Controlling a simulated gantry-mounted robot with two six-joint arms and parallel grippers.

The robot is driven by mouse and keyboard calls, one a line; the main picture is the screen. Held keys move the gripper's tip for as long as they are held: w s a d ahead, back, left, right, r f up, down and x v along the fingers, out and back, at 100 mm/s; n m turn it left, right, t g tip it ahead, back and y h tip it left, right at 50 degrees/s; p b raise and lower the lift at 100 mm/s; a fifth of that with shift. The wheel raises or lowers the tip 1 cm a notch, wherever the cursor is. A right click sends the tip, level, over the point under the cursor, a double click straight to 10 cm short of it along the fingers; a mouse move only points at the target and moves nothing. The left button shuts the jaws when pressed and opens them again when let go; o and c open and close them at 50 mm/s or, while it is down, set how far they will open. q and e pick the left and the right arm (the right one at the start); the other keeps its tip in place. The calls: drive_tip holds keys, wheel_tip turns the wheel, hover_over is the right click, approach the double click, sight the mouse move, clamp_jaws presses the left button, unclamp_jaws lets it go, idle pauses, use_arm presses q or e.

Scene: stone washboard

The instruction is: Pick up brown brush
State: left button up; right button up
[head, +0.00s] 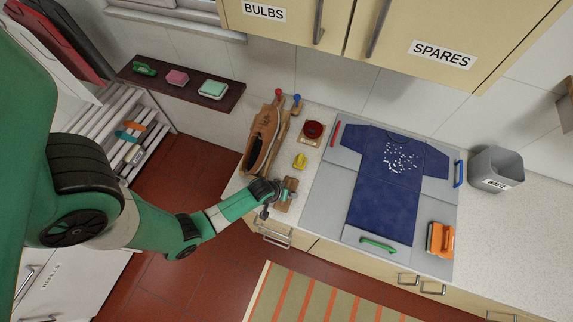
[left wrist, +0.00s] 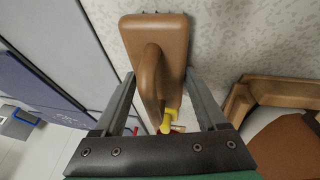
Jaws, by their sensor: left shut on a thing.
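The brown brush (head: 291,202) is at the front left of the counter, partly covered by my left gripper (head: 281,191). In the left wrist view the brush (left wrist: 177,32) shows a flat back with a raised arched handle, and dark bristle tips show at its far edge. The two fingers of my left gripper (left wrist: 157,88) are on either side of the brush and shut on it. I cannot tell whether the brush is clear of the counter. My right gripper is not in view.

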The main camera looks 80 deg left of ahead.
use_arm(q)
drive_tip(key=shift+c, duration=1.3)
wheel_tip(320, 180, up, 10)
drive_tip(key=p, duration=0.9)
drive_tip(key=shift+r, duration=0.1)
